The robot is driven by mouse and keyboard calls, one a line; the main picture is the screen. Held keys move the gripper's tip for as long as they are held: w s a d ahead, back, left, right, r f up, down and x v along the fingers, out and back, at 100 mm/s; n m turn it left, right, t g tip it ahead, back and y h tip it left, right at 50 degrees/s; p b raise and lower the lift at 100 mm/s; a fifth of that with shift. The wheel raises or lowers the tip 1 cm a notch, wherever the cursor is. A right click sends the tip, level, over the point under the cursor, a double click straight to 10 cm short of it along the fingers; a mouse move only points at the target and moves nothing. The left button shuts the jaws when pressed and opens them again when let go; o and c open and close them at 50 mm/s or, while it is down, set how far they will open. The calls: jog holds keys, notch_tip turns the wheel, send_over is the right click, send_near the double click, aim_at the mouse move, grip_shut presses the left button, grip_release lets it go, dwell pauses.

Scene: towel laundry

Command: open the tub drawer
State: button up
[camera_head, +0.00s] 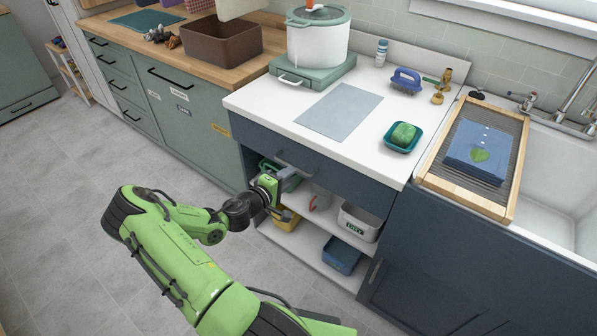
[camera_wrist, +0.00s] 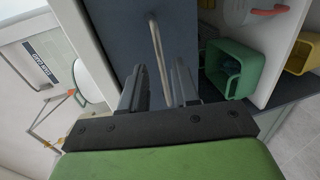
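A dark blue drawer (camera_head: 330,178) with a metal bar handle (camera_head: 296,165) sits under the white countertop; its front looks flush. My gripper (camera_head: 285,187) is in front of the cabinet, just below and left of that handle. In the wrist view the handle (camera_wrist: 159,55) runs between the two dark fingers of my open gripper (camera_wrist: 160,82), against the blue drawer front (camera_wrist: 187,25). I cannot tell whether either finger touches the handle. A white tub (camera_head: 318,45) with a green lid stands on a green base on the counter.
Below the drawer, open shelves hold a green bin (camera_wrist: 225,67), a white bin (camera_head: 358,222), a blue bin (camera_head: 342,255) and a yellow bin (camera_head: 286,220). A wooden-framed rack (camera_head: 520,165) lies by the sink (camera_head: 560,190). The floor left of the arm is clear.

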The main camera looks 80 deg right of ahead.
aim_at(299, 169)
jog(key=x, duration=0.5)
jog(key=shift+s+d+f+b, duration=0.1)
jog(key=shift+s+d+b, duration=0.05)
jog(key=shift+d+b, duration=0.2)
grip_shut()
